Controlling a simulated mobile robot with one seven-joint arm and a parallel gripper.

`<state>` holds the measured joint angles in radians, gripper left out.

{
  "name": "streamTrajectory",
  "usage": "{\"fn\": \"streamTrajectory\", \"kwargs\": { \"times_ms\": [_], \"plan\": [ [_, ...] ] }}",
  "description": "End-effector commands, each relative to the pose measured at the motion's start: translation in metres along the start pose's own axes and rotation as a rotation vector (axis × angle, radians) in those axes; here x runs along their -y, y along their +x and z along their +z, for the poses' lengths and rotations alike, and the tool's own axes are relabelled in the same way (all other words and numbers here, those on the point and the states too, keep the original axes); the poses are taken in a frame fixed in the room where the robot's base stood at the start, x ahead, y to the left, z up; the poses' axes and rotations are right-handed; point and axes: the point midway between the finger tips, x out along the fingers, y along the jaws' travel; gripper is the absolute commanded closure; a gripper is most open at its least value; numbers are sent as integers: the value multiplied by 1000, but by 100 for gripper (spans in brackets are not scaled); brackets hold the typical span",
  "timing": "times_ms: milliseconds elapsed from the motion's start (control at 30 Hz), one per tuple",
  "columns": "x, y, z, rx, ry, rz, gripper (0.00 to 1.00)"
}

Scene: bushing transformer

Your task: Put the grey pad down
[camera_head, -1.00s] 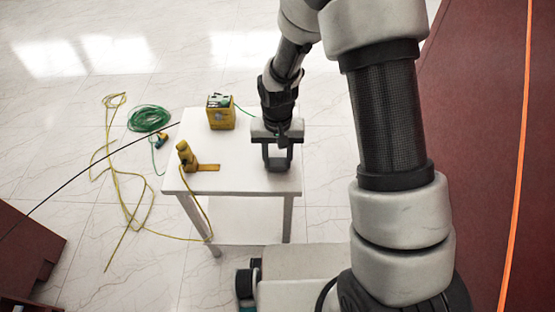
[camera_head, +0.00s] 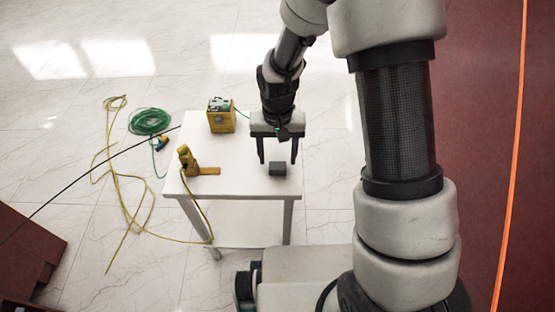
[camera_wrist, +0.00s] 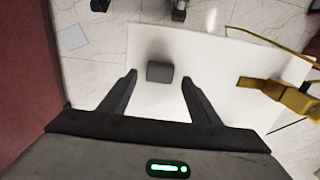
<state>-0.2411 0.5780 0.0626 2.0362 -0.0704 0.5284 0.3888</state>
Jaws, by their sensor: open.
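The grey pad (camera_head: 277,168) is a small dark grey block resting on the white table (camera_head: 232,172) near its front right corner. My gripper (camera_head: 277,160) is open and empty just behind and above the pad, its two fingers apart and clear of it. In the wrist view the pad (camera_wrist: 160,72) lies beyond and between the fingertips of my gripper (camera_wrist: 158,78), with white tabletop around it.
A yellow tool (camera_head: 187,160) and a yellow box (camera_head: 221,115) stand on the table to the left. A green cable coil (camera_head: 149,121) and a yellow cable (camera_head: 122,187) lie on the floor. The table's front middle is clear.

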Motion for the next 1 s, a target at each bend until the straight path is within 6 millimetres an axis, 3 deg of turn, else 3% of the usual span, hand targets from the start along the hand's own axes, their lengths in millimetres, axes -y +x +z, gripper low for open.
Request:
{"fn": "streamTrajectory", "kwargs": {
  "times_ms": [100, 300, 700, 767, 867, 1000],
  "plan": [
    [0, -32, -1, -5, 0, -1, 43],
    [0, -67, 0, -2, 0, -1, 43],
    [-5, -98, 0, -18, 0, -4, 43],
    [-12, -116, 2, -42, 0, -8, 43],
    [-32, -160, 11, -106, -3, -16, 43],
    [-67, -227, 42, -214, -7, -23, 43]
  ]
}}
